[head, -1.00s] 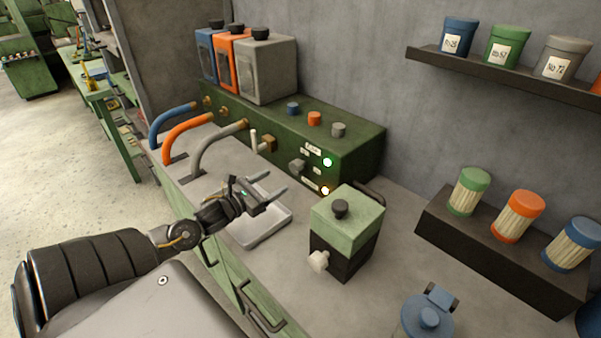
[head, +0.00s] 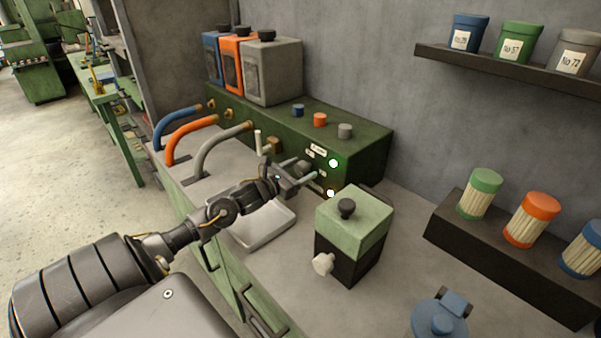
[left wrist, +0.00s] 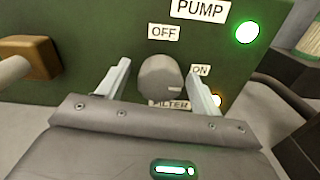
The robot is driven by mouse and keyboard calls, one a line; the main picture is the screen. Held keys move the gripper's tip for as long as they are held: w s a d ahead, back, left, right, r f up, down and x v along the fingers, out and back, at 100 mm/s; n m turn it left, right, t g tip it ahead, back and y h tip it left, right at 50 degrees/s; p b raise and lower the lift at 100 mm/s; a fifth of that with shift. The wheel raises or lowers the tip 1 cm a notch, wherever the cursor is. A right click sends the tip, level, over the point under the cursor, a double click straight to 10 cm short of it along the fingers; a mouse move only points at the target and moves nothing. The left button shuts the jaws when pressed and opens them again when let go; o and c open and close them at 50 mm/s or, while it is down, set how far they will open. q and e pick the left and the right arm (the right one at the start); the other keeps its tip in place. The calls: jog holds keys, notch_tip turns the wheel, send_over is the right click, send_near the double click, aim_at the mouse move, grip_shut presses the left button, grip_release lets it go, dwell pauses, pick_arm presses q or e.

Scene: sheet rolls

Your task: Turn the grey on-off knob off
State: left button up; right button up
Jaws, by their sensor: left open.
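The grey on-off knob (left wrist: 160,76) is on the front of the green control box (head: 362,157). In the left wrist view, its pale mark points right, on the ON label's side (left wrist: 200,70). The OFF label (left wrist: 164,32) is above it. My left gripper (head: 303,168) is open in front of the box. Its fingers stand on either side of the knob; I cannot tell whether they touch it. In the head view the gripper partly hides the knob. The green lamp (left wrist: 247,32) beside the PUMP label is lit. My right gripper is not in view.
A lever with a brass base (head: 272,146) sits left of the knob. A green-topped black unit (head: 347,245) stands close on the right. A pale tray (head: 262,228) lies below the arm. Blue, orange and grey hoses (head: 222,140) curve at the left.

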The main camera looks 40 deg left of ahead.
pick_arm(q)
jog(key=shift+w, duration=0.15)
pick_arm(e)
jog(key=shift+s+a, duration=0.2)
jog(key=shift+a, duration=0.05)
pick_arm(q)
jog(key=c, duration=1)
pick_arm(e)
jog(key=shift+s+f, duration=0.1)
